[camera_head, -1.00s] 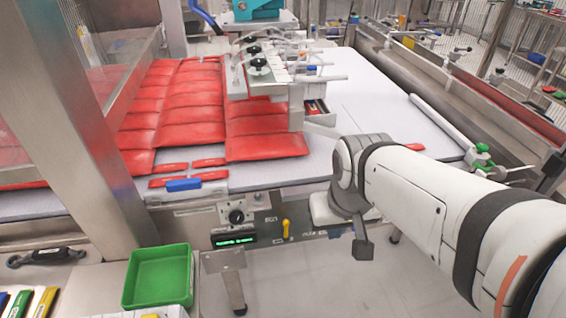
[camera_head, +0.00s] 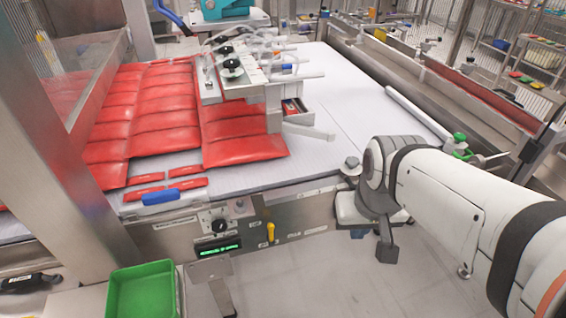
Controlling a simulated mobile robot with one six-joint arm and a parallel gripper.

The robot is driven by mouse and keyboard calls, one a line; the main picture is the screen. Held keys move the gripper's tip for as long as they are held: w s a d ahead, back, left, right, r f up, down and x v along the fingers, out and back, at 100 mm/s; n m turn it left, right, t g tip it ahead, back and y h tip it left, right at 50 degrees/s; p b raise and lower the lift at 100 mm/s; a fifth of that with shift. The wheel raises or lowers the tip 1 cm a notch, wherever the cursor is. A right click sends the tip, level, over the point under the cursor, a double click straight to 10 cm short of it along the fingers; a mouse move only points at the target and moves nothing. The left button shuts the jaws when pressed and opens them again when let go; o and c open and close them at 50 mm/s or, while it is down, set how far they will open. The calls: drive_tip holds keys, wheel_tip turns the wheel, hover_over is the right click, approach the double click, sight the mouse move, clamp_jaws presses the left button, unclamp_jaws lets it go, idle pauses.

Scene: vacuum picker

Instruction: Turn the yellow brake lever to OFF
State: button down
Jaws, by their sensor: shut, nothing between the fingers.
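The yellow brake lever (camera_head: 270,232) is a small handle on the grey metal front panel (camera_head: 305,212) under the table edge. It stands roughly upright; the lettering around it is too small to read. My arm comes in from the right, and its dark end hangs downward. My gripper (camera_head: 388,252) is at the low tip, shut and empty. It is to the right of the lever, well apart from it and touching nothing that I can see.
A black knob (camera_head: 219,225) and a green-lit display (camera_head: 219,250) sit left of the lever. A green bin (camera_head: 144,290) stands at lower left. Red pouches (camera_head: 160,110) and a blue piece (camera_head: 160,197) lie on the table. A steel post (camera_head: 65,170) rises at left. Floor before the panel looks clear.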

drive_tip(key=w+a+f+g+y+b, duration=0.3)
drive_tip(key=f+y+b, duration=0.15)
drive_tip(key=f, duration=0.35)
drive_tip(key=w+a+f+g+y+b, duration=0.25)
drive_tip(key=f+y+b, duration=0.2)
drive_tip(key=f, duration=0.35)
drive_tip(key=w+d+f+m+t+y+b, duration=0.1)
drive_tip(key=w+d+f+t+y+b, duration=0.1)
drive_tip(key=w+f, duration=0.4)
drive_tip(key=w+d+f+m+t+y+b, duration=0.2)
drive_tip(key=w+d+f+t+y+b, duration=0.1)
drive_tip(key=w+f+t+y, duration=0.3)
drive_tip(key=shift+w+d+f+m+t+b, duration=0.35)
drive_tip(key=shift+w+f+b, duration=0.25)
drive_tip(key=shift+w, duration=0.3)
